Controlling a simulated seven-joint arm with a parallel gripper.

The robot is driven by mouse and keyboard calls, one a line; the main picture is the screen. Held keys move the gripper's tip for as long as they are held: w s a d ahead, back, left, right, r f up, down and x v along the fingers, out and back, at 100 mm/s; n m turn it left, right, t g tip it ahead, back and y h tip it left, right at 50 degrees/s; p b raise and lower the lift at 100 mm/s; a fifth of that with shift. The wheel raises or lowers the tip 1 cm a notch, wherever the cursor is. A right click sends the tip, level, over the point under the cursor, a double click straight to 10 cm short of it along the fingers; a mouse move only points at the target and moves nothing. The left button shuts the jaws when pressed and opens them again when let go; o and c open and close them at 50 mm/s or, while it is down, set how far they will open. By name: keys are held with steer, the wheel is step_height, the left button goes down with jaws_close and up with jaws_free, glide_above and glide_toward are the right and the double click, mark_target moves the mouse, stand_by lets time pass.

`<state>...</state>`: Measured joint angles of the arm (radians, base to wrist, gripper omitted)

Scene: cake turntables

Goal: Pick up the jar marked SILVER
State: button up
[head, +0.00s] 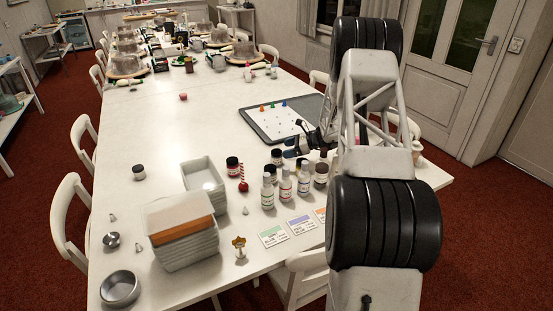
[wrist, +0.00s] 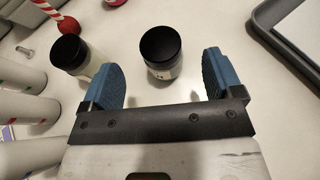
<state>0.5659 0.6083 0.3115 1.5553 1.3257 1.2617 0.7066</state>
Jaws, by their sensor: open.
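My gripper (wrist: 160,64) is open and empty, its two blue fingers pointing down at the table. A jar with a black lid (wrist: 162,52) stands upright in the gap between the fingers, slightly beyond the tips, apart from both. Its label is mostly hidden, so I cannot read SILVER. A second black-lidded jar (wrist: 72,56) stands close beside the left finger. In the head view my gripper (head: 303,141) is low over the table behind a cluster of jars. Black-lidded jars there include one at the left (head: 233,166) and one at the right (head: 321,173); their words are too small to read.
Pale bottles (head: 268,191) stand in front of the jars. A red-and-white striped stick (head: 243,173) is left of them. A grey-framed board (head: 262,127) lies behind.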

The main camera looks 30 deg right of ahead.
mark_target(276, 151)
steer(key=shift+a, duration=0.1)
steer(key=shift+x, duration=2.45)
steer(key=c, duration=1.1)
steer(key=shift+r, duration=0.1)
step_height(276, 151, up, 10)
steer(key=shift+f, duration=0.15)
